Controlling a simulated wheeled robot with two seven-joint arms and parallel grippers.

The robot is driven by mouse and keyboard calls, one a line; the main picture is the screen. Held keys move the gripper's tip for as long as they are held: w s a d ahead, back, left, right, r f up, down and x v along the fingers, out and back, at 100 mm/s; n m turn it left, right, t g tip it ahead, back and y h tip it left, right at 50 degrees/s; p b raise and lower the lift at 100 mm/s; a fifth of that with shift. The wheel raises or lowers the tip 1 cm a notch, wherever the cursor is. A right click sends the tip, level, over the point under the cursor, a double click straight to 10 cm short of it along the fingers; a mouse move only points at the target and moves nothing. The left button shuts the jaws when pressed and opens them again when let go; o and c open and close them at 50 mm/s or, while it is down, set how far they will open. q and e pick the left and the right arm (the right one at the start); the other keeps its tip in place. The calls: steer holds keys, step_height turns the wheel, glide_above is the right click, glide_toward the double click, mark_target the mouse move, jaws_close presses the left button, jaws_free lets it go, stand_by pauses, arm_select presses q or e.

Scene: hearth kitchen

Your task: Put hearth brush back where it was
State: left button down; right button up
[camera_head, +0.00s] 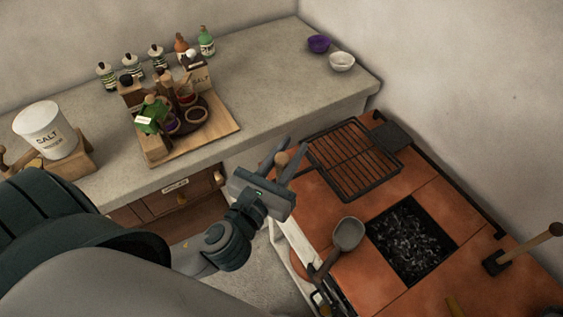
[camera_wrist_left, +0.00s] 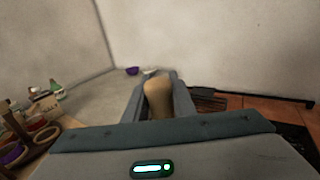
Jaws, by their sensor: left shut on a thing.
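My left gripper (camera_head: 287,160) is over the gap between the grey counter and the orange-tiled hearth. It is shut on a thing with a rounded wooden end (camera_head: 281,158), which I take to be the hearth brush. In the left wrist view a pale wooden handle end (camera_wrist_left: 158,98) sits between the two fingers of the left gripper (camera_wrist_left: 160,82). The rest of the held thing is hidden, so I cannot see any bristles. The tiled hearth (camera_head: 455,205) lies to the right of the gripper. My right gripper is not in view.
A grill rack (camera_head: 355,160), a grey scoop (camera_head: 347,236), a charcoal pit (camera_head: 410,241) and a wooden-handled tool with a dark head (camera_head: 525,248) are on the hearth.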

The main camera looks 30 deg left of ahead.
arm_select(q)
steer(key=shift+r, duration=0.1)
steer(key=w+a+f+h+p, duration=0.1)
steer(key=w+a, duration=0.3)
steer(key=w, duration=0.5)
steer(key=w+a+f+m+h+p, duration=0.1)
steer(key=w+a+f, duration=0.1)
steer(key=w+a, duration=0.3)
steer(key=w, duration=0.4)
steer(key=shift+w+f+m+h, duration=0.25)
steer(key=shift+f+m+h, duration=0.05)
